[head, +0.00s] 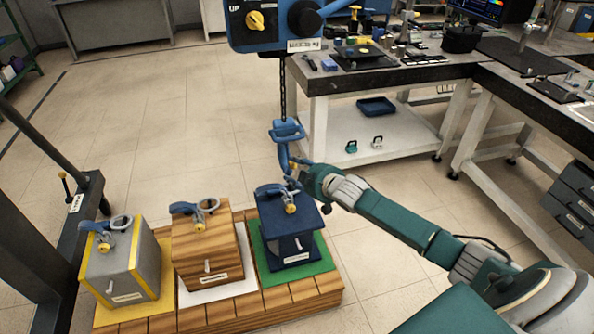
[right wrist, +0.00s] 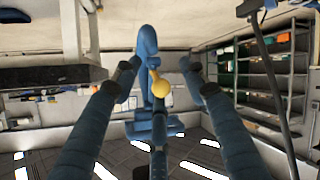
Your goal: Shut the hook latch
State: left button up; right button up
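The blue crane hook (head: 283,153) hangs upright on a dark chain below the blue hoist, above the dark blue box. It also shows in the right wrist view (right wrist: 148,45), seen from below with its blue block behind. The latch's yellow knob (right wrist: 161,88) shows beside the hook, between my fingers. Whether the latch is open or shut I cannot tell. My right gripper (head: 303,172) is at the hook's lower right. In the right wrist view its fingers (right wrist: 158,75) are spread around the knob, with gaps on both sides. My left gripper is not in view.
The blue hoist (head: 275,25) is overhead. Below stand a grey box (head: 118,272), a wooden box (head: 205,250) and a dark blue box (head: 290,222), each with a ring on top, on a wooden pallet (head: 318,291). A workbench (head: 312,87) stands behind; floor between is clear.

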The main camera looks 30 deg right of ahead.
jog(key=shift+s+f, duration=0.1)
jog(key=shift+f, duration=0.1)
jog(key=v, duration=1.2)
jog(key=shift+r, duration=0.2)
